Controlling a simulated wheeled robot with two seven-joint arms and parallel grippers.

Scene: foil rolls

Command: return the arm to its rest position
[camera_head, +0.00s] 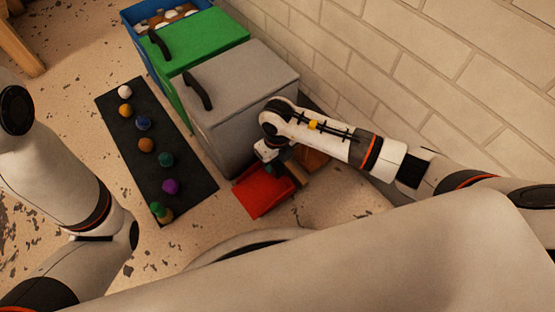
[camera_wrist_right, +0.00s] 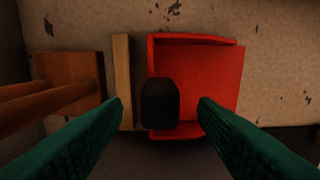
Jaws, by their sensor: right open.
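My right arm comes in from the right in the head view, and its gripper (camera_head: 285,170) is low over a red tray-like pan (camera_head: 258,195) beside the grey bin. In the right wrist view the gripper (camera_wrist_right: 160,103) has its two green fingers wide apart with nothing held between them. The red pan (camera_wrist_right: 205,85) lies beyond the fingers on the floor. A dark block (camera_wrist_right: 160,102), perhaps a handle, shows over its left part. My left arm shows at the left of the head view; its gripper is out of view.
A grey bin (camera_head: 240,85), a green bin (camera_head: 205,40) and a blue bin (camera_head: 130,18) line the brick wall. A dark mat (camera_head: 188,165) with several small coloured objects lies left of them. A pale wooden bar (camera_wrist_right: 122,80) and brown wooden piece (camera_wrist_right: 70,75) lie beside the pan.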

